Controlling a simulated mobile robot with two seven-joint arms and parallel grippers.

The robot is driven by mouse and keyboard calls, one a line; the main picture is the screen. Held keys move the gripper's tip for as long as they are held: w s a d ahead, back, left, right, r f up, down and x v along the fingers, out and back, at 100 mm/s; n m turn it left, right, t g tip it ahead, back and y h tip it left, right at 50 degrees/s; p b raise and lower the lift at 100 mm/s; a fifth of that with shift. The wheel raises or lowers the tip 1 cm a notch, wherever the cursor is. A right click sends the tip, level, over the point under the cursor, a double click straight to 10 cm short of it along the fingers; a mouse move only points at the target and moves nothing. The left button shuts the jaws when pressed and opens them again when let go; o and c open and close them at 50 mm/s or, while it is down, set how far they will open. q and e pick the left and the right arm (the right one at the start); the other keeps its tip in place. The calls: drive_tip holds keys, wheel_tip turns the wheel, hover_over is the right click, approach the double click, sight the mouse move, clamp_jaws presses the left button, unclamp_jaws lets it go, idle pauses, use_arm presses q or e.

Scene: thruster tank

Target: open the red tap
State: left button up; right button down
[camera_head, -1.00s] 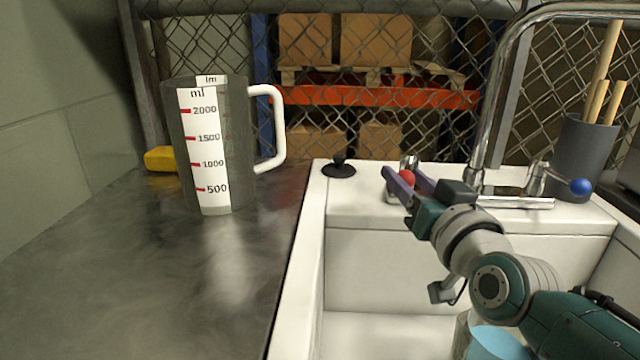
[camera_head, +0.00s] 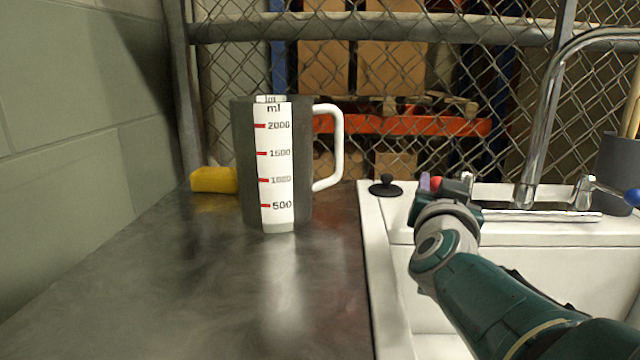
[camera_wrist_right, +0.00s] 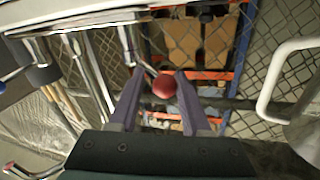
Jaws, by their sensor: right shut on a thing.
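The red tap's round red knob (camera_head: 436,182) is at the back of the sink, left of the chrome spout (camera_head: 545,120), mostly hidden behind my right gripper (camera_head: 430,183). In the right wrist view, the red knob (camera_wrist_right: 165,87) lies between the two purple-grey fingers of my right gripper (camera_wrist_right: 159,80), which is shut on it. A chrome lever runs up from the knob there. The blue-knobbed tap (camera_head: 632,197) is at the right edge. My left gripper is not in view.
A measuring jug (camera_head: 245,170) stands on the dark counter (camera_head: 180,290), with a yellow sponge (camera_head: 214,180) behind it. A black plug (camera_head: 385,187) lies on the sink rim (camera_head: 376,270). A grey pot (camera_head: 618,165) holds sticks. Wire fence stands behind.

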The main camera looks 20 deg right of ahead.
drive_tip(key=shift+a+f, duration=0.15)
drive_tip(key=shift+f, duration=0.1)
drive_tip(key=c, duration=0.8)
unclamp_jaws()
drive_tip(key=shift+w, duration=0.1)
drive_tip(key=o, duration=0.3)
drive_tip(key=shift+w+r, duration=0.25)
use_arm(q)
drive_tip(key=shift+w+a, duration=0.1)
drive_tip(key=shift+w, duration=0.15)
use_arm(e)
drive_tip(key=shift+o, duration=1.1)
drive_tip(key=shift+s, duration=0.1)
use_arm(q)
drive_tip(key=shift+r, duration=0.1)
use_arm(e)
drive_tip(key=shift+r, duration=0.1)
use_arm(q)
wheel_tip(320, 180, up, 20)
drive_tip(key=p, duration=2)
use_arm(e)
wheel_tip(320, 180, up, 20)
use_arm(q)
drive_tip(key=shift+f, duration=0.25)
